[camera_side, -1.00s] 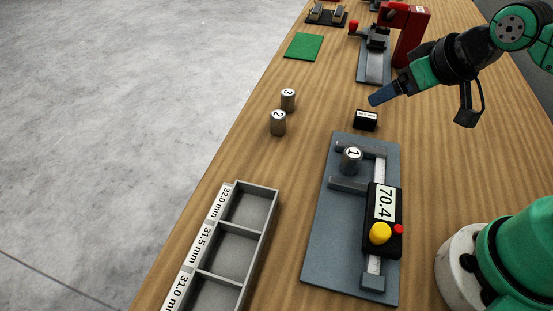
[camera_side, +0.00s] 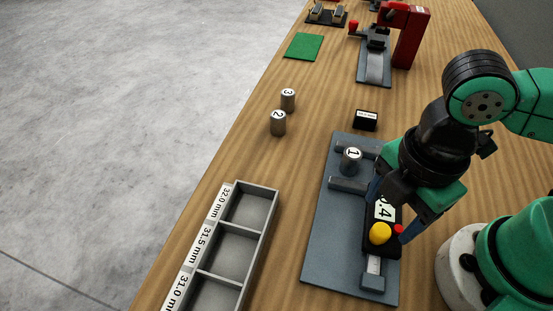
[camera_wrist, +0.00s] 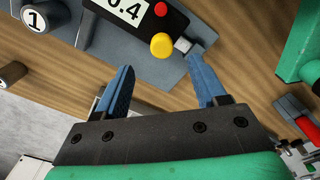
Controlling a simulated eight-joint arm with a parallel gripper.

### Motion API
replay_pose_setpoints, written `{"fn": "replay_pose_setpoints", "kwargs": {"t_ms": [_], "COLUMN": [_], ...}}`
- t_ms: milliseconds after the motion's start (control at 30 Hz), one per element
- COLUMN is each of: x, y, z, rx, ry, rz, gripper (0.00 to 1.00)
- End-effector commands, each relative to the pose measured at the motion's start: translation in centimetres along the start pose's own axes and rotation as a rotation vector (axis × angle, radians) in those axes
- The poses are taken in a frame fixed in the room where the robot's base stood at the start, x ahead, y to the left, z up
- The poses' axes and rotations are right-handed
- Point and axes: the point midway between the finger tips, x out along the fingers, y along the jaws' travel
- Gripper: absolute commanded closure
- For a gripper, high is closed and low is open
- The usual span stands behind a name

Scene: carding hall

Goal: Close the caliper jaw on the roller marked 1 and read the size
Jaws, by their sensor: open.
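The roller marked 1 (camera_side: 351,162) stands upright between the two grey caliper jaws (camera_side: 347,185) on the blue-grey plate (camera_side: 325,250). I cannot tell whether either jaw touches it. The roller shows in the wrist view (camera_wrist: 34,20) at the upper left. The black readout box (camera_side: 383,248) carries a yellow knob (camera_side: 380,233) and a red button (camera_side: 398,229). Its display is partly hidden by my arm; the wrist view shows "0.4" (camera_wrist: 126,9). My gripper (camera_side: 391,212) is open and empty over the readout box, also seen in the wrist view (camera_wrist: 162,72).
Rollers 2 (camera_side: 278,123) and 3 (camera_side: 288,100) stand to the left. A grey tray (camera_side: 259,251) has compartments labelled 32.0, 31.5 and 31.0 mm. A small black block (camera_side: 365,120), a green mat (camera_side: 304,46) and a red stand (camera_side: 410,40) lie beyond.

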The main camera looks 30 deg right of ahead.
Motion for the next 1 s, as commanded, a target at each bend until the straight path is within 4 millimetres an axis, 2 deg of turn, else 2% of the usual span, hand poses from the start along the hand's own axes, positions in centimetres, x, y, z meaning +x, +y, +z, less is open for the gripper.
{"fn": "replay_pose_setpoints", "kwargs": {"t_ms": [167,600,1000], "x": [0.8,4.5,5.6], "y": [-0.2,-0.2,-0.3], "z": [-0.1,-0.1,0.0], "rx": [-0.031,-0.027,-0.026], "ry": [-0.008,-0.006,-0.005], "rz": [-0.009,-0.007,-0.007], "gripper": [0.35,0.35,0.35]}}
